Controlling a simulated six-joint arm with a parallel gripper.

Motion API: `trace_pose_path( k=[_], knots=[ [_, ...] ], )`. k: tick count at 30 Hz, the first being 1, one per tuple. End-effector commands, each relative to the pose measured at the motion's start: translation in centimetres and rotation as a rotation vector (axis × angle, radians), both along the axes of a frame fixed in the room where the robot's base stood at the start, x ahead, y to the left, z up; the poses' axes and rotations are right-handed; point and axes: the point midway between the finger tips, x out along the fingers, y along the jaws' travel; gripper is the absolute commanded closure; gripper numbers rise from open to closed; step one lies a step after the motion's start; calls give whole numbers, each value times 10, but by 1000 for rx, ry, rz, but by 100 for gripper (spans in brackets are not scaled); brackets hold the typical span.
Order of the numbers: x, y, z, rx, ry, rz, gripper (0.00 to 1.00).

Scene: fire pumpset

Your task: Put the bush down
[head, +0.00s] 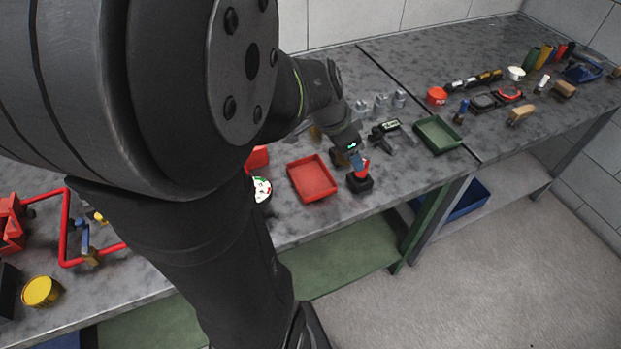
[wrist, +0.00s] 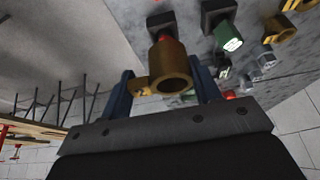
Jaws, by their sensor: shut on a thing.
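The bush is a brass-coloured hollow cylinder with a small lug on its left side, and the wrist view shows it (wrist: 160,57) between the two blue fingers. My gripper (head: 356,160) is shut on it, and the open bore faces the wrist camera. In the head view my gripper is low over the bench, just above a black-based part with a red top (head: 360,181). The bush cannot be made out clearly there. In the wrist view a red tip and a dark block show beyond the bush; whether the bush touches them I cannot tell.
A red tray (head: 312,179) lies just left of my gripper, and a green tray (head: 438,135) lies to the right. A dark tool (head: 386,130) and several grey metal parts (head: 382,104) stand close behind. The bench's front edge is near.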

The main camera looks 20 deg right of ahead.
Motion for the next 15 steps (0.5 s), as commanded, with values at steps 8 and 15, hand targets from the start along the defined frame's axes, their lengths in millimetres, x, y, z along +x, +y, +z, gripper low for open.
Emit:
trace_pose_path(
  k=[8,15],
  knots=[
    [-32,8,-5,-3,0,2,75],
    [3,27,-31,-1,4,9,75]
  ],
)
